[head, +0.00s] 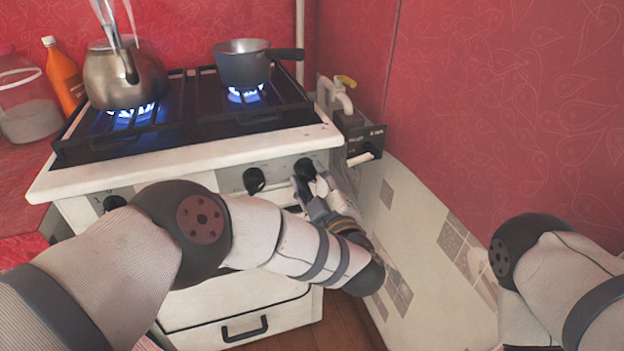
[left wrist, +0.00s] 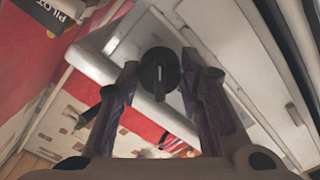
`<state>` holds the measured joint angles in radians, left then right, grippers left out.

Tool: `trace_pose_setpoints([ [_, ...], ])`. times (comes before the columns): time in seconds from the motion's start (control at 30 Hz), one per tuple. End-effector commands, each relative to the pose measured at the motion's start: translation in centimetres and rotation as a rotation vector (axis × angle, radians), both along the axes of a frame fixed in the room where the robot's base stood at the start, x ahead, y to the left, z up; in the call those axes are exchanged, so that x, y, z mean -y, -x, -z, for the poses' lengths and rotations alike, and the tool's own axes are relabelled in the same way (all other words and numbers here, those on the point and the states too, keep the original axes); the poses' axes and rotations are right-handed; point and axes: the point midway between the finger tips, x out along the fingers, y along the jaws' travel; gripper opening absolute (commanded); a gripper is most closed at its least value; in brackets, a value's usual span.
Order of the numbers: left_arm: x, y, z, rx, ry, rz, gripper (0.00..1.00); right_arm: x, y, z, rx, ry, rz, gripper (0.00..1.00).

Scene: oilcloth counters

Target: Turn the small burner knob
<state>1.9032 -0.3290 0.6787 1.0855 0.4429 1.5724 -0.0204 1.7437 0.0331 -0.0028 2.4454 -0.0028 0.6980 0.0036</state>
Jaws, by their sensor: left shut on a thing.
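The stove front (head: 130,190) carries several black knobs. The rightmost knob (head: 304,168) is at my left gripper (head: 305,184), which reaches it from below. In the left wrist view this round black knob (left wrist: 160,72), with a pale pointer line, sits between the fingertips of my left gripper (left wrist: 160,80). The fingers are shut on it. A middle knob (head: 254,180) and a left knob (head: 114,204) stand free. Blue flames burn under the kettle (head: 124,75) and under the grey saucepan (head: 242,63). My right gripper is out of view.
An orange bottle (head: 63,76) and a glass jar (head: 27,105) stand left of the stove. A wall with tiles (head: 400,215) and a dark box (head: 360,138) close off the right side. The oven handle (head: 245,329) is below.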

Motion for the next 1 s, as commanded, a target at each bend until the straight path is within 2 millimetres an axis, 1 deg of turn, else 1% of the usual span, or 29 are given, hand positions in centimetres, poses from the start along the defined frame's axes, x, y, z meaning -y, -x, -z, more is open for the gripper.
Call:
trace_pose_setpoints([
  [0.1, 0.0, 0.0, 0.0, -0.001, -0.001, -0.001, 0.06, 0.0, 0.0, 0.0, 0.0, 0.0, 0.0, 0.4],
  [0.13, 0.0, 0.0, 0.0, -0.001, -0.001, -0.001, 0.4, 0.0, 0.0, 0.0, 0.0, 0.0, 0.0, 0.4],
  [0.2, 0.0, 0.0, 0.0, -0.001, -0.001, -0.001, 0.53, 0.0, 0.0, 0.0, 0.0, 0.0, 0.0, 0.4],
  [0.47, 0.0, 0.0, 0.0, 0.0, 0.0, 0.0, 0.53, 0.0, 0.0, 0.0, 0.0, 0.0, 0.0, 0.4],
  [0.57, 0.3, 0.8, 0.0, -0.001, 0.0, 0.001, 0.53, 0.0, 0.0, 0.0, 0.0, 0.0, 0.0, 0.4],
  [0.67, 1.0, 2.9, 0.0, -0.002, 0.0, 0.004, 0.53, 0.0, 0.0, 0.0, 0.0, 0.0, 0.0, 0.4],
  [0.8, 2.2, 6.7, 0.1, -0.004, 0.0, 0.003, 0.53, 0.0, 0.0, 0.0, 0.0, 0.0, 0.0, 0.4],
  [0.9, 3.0, 8.9, 0.1, -0.003, -0.001, 0.004, 0.53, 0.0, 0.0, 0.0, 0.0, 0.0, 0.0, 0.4],
  [1.0, 3.4, 10.5, 0.1, -0.002, 0.0, 0.001, 0.53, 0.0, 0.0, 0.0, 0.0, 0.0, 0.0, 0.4],
])
